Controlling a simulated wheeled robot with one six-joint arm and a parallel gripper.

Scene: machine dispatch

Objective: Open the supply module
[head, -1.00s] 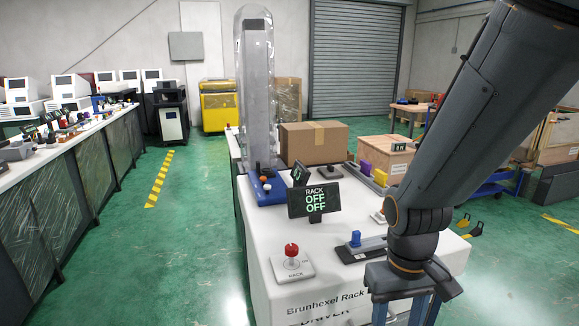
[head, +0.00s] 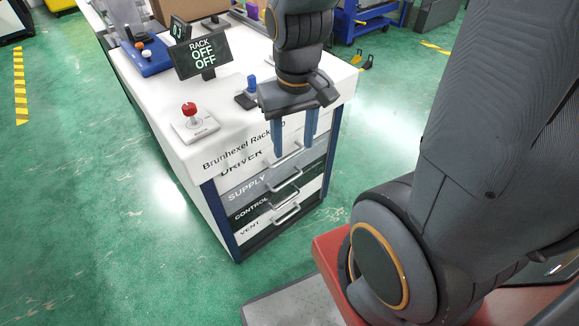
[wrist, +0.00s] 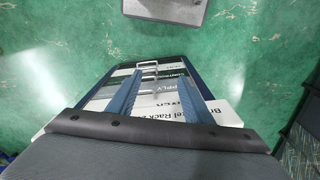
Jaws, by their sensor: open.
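The supply module is a grey drawer front marked SUPPLY (head: 247,190), second from the top in the rack cabinet, below the DRIVER front (head: 240,167). It has a silver bar handle and looks flush with its neighbours. My gripper (head: 293,152) points down over the cabinet's front edge, its two blue fingers apart and empty, in front of the upper drawers. In the wrist view my gripper (wrist: 160,74) has its fingers on either side of the handle column, with the SUPPLY front (wrist: 167,86) between them. Whether a finger touches a handle I cannot tell.
CONTROL (head: 252,212) and VENT (head: 250,231) drawers lie below. Green floor before the cabinet is mostly clear.

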